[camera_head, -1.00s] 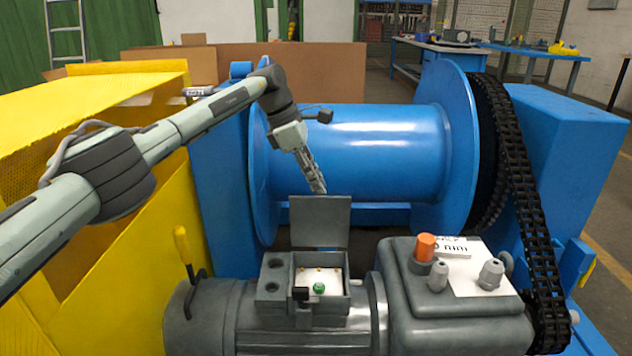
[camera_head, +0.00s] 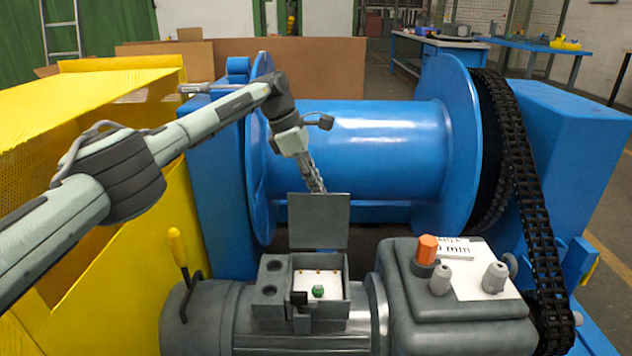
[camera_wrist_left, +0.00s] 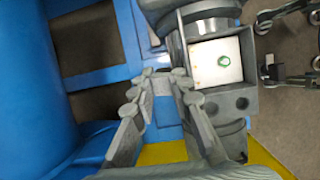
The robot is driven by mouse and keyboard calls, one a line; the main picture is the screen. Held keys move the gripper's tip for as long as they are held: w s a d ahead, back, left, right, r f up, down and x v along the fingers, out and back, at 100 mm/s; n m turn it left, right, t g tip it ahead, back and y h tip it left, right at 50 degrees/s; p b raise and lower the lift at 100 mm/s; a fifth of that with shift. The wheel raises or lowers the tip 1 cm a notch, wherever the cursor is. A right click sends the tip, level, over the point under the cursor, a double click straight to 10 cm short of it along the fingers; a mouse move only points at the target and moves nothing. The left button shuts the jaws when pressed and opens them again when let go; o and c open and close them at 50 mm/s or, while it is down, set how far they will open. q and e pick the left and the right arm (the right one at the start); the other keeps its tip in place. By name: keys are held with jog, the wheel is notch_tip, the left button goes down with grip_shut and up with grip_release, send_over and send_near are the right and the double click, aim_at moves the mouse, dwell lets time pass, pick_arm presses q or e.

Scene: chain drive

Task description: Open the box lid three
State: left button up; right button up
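The grey box (camera_head: 345,300) sits on the motor housing, with a white inside and a green button; it also shows in the left wrist view (camera_wrist_left: 254,75). Its square grey lid (camera_head: 318,222) stands upright at the box's far edge, so the box is open. My left gripper (camera_head: 316,186) points down just behind the lid's top edge, which hides its fingertips in the head view. In the left wrist view its two fingers (camera_wrist_left: 158,88) are apart. Whether they touch the lid cannot be told. My right gripper is not in view.
A blue drum (camera_head: 385,150) stands behind the lid, with a black chain (camera_head: 522,180) at right. A grey gearbox (camera_head: 455,330) with an orange cap is right of the box. A yellow-handled lever (camera_head: 178,248) and yellow guard (camera_head: 130,265) are at left.

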pick_arm(q)
jog(key=shift+o, duration=1.1)
jog(key=shift+s+f, duration=0.2)
jog(key=shift+f, duration=0.3)
jog(key=shift+s+f, duration=0.15)
jog(key=shift+f, duration=0.3)
jog(key=o, duration=0.3)
jog(key=shift+w+f, duration=0.2)
jog(key=shift+o, duration=0.2)
jog(key=shift+r, duration=0.15)
jog(key=shift+w+a+r, duration=0.1)
jog(key=shift+r, duration=0.05)
jog(key=shift+a+r, duration=0.15)
jog(key=shift+r, duration=0.1)
jog(key=v, duration=1.1)
jog(key=shift+r, duration=0.2)
